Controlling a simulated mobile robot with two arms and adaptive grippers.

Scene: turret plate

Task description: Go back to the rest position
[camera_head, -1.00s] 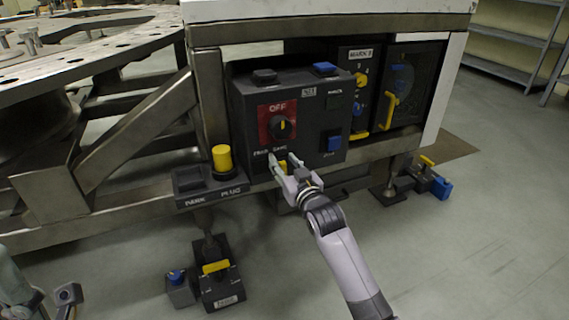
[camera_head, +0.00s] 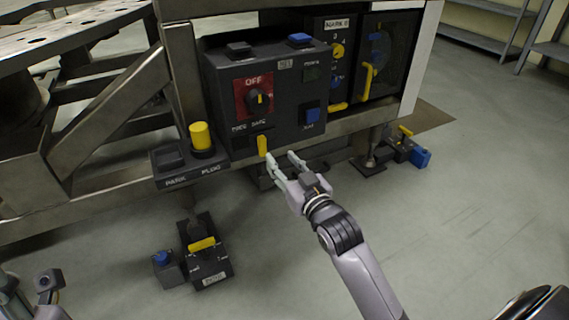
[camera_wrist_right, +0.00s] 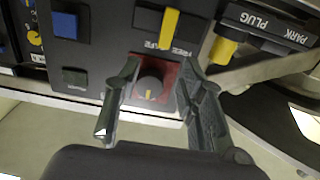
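My right gripper (camera_head: 281,158) is open and empty, just below and to the right of a yellow lever (camera_head: 262,145) on the dark control box (camera_head: 224,104). In the right wrist view, its fingers (camera_wrist_right: 160,68) stand apart, with the knob on a red panel (camera_wrist_right: 150,88) seen between them. The yellow lever (camera_wrist_right: 169,27) shows beyond the fingertips there, with nothing gripping it. My left gripper (camera_head: 47,284) shows only in part at the lower left, and its fingers cannot be made out.
The metal frame (camera_head: 100,120) and park plug (camera_head: 201,136) are left of the box. A floor box with a yellow handle (camera_head: 208,262) stands below. A panel with a yellow handle (camera_head: 368,78) is at right. The floor (camera_head: 440,220) at right is clear.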

